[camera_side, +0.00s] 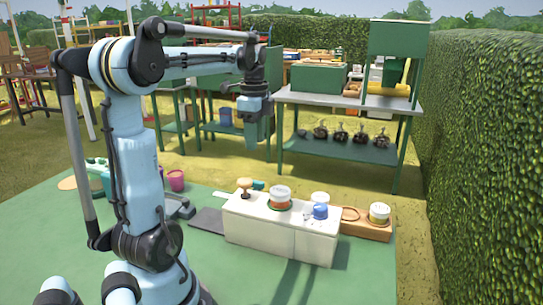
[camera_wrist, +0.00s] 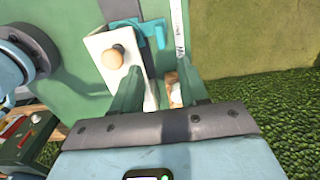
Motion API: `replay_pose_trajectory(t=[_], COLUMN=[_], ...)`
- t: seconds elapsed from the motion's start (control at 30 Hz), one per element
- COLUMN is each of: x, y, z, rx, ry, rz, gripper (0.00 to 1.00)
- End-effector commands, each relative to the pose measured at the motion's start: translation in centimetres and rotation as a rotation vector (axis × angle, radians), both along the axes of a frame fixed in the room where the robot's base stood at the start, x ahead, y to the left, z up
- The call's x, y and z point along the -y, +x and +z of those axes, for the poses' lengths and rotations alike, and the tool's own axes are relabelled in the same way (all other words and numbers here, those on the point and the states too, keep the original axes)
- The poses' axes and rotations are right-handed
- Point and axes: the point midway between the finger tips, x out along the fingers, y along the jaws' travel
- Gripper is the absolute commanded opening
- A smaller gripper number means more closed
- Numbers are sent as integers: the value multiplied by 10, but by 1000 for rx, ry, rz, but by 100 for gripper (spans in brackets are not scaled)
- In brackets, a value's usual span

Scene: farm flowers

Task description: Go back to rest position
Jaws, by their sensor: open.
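My gripper (camera_side: 256,138) hangs pointing down, raised well above the white box (camera_side: 265,238) on the green table. In the wrist view its two green fingers (camera_wrist: 158,78) stand apart, with a clear gap and nothing held between them. The wrist view also shows the white box (camera_wrist: 102,46) below, with a round wooden knob (camera_wrist: 113,57) on it. My arm is upright, with its upper link reaching out to the right.
On the white box are a wooden knob (camera_side: 244,186) and white jars (camera_side: 280,195). A wooden tray (camera_side: 365,228) with a jar (camera_side: 379,212) adjoins it. A magenta pot (camera_side: 176,180) stands behind my arm. A workbench (camera_side: 345,101) stands behind; a hedge (camera_side: 485,170) lines the right.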

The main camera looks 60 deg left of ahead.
Motion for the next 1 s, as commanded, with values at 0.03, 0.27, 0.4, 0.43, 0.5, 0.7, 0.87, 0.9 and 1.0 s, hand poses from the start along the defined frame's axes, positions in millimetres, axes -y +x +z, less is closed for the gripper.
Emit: replay_pose_trajectory(t=[0.03,0.27,0.4,0.43,0.5,0.7,0.87,0.9,1.0], x=[1,44,99,111,139,208,242,247,255], y=[0,16,27,28,30,24,16,15,13], z=[0,-5,-15,-18,-25,-49,-64,-67,-70], rx=[1,76,202,233,304,483,561,572,586], ry=[1,50,74,72,56,-65,-180,-201,-236], rz=[1,102,249,283,361,573,693,714,747], gripper=[44,44,44,44,44,44,44,44,44])
